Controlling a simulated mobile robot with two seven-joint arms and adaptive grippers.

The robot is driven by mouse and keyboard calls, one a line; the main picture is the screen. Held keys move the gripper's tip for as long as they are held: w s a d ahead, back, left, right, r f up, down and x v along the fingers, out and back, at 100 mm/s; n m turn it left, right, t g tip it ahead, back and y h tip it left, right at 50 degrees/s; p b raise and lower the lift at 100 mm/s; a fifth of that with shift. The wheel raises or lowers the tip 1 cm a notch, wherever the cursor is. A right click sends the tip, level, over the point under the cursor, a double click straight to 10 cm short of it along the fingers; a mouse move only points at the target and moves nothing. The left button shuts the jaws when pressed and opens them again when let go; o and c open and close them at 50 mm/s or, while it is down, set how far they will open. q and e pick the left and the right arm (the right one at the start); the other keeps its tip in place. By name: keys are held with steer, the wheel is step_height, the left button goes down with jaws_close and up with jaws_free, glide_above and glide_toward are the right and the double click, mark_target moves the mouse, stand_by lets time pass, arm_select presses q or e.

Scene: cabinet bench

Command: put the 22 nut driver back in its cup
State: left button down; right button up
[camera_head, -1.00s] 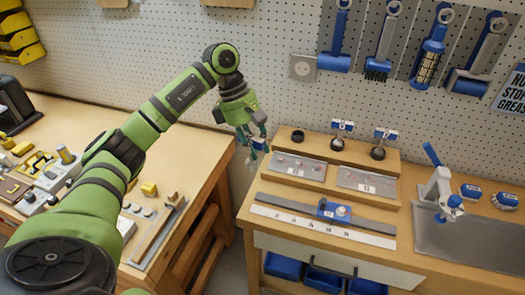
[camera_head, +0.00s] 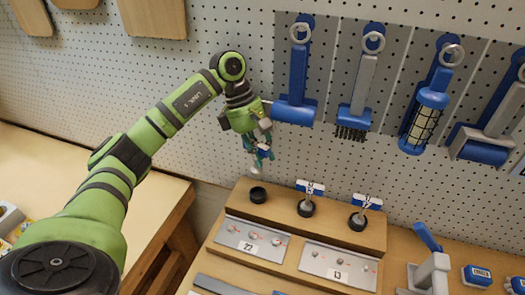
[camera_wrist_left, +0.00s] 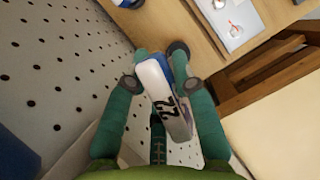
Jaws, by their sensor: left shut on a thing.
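My left gripper (camera_head: 260,153) is shut on the 22 nut driver, whose white and blue handle with the number 22 (camera_wrist_left: 168,105) shows between the fingers in the left wrist view. In the head view the fingers hide most of the driver, and it hangs above the shelf. An empty black cup (camera_head: 258,195) stands at the left end of the wooden shelf (camera_head: 284,206), below the gripper and apart from it. My right gripper is not in view.
Two other cups (camera_head: 306,208) (camera_head: 358,221) to the right hold drivers with white and blue handles. Grey plates marked 22 (camera_head: 234,237) and 13 (camera_head: 322,263) lie in front. Blue-handled tools (camera_head: 297,70) hang on the pegboard close behind.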

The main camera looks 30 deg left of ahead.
mark_target(262, 171)
arm_select(q)
steer(key=shift+w+r, duration=0.1)
steer(key=shift+w, duration=0.05)
steer(key=shift+f, duration=0.25)
steer(key=shift+f+b, duration=0.3)
steer(key=shift+b, duration=0.1)
step_height(262, 171, down, 5)
steer(key=b, duration=0.3)
steer(key=shift+f+b, duration=0.2)
steer(key=shift+b, duration=0.15)
steer(key=shift+f, duration=0.2)
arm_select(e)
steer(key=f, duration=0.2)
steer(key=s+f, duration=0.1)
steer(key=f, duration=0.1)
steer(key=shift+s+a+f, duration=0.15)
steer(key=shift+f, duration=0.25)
arm_select(q)
steer(key=shift+b, duration=0.5)
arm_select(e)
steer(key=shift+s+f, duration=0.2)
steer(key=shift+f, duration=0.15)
arm_select(q)
steer(key=shift+f+b, duration=1.15)
steer(key=shift+f, duration=0.2)
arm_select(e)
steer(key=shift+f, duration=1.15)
